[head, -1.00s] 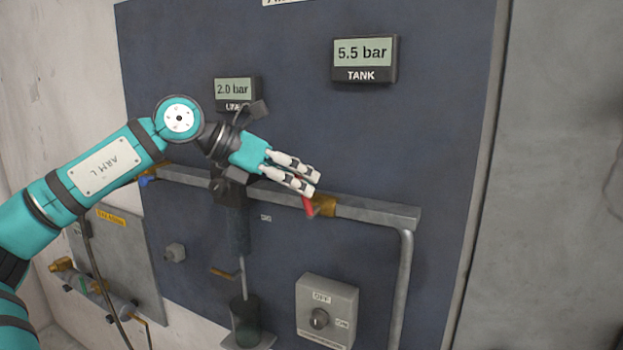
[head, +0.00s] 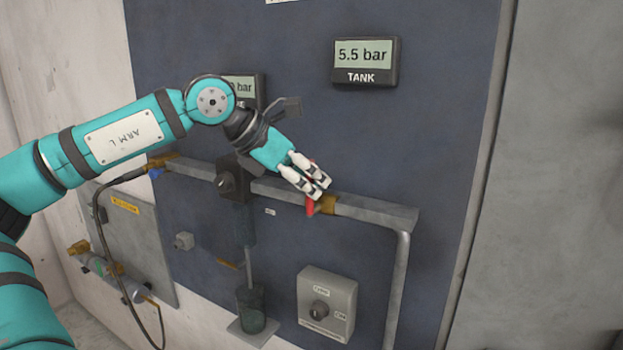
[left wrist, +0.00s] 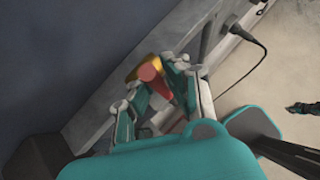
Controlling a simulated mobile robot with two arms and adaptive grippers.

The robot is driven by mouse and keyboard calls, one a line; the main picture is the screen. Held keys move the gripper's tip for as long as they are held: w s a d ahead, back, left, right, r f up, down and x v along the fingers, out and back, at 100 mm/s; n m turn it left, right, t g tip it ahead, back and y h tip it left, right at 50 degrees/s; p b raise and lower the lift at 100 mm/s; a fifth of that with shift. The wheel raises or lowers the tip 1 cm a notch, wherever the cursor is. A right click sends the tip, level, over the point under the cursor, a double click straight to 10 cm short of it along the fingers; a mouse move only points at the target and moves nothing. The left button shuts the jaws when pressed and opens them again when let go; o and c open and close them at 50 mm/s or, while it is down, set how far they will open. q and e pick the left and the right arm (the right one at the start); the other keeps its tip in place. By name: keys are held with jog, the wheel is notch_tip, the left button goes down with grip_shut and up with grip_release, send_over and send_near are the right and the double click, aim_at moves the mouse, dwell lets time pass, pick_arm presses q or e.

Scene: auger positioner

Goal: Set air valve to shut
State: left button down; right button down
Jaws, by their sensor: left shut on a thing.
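The air valve has a red lever handle (head: 311,203) on a brass body (head: 328,204), set in the grey horizontal pipe on the blue panel. The red handle also shows in the left wrist view (left wrist: 150,73), between the fingers, with the brass body behind it. My left gripper (head: 314,188) is shut on the red handle, its white fingers on either side. The fingers hide part of the handle in the head view, so its exact angle is hard to tell. My right gripper is not in view.
The tank display (head: 366,62) reads 5.5 bar. The line display (head: 241,88) is partly hidden by my arm. A grey knob box (head: 327,305) sits below the pipe. A black regulator (head: 234,180) is left of the valve. A black cable (head: 103,235) hangs at the left.

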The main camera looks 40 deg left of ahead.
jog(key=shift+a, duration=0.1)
pick_arm(q)
jog(key=c, duration=1.3)
grip_release()
jog(key=shift+a, duration=0.15)
jog(key=shift+c, duration=0.2)
jog(key=shift+s+r, duration=0.15)
jog(key=v, duration=1.1)
jog(key=shift+s+r, duration=0.2)
jog(key=shift+s, duration=0.05)
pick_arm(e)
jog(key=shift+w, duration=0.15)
pick_arm(q)
jog(key=shift+a, duration=0.1)
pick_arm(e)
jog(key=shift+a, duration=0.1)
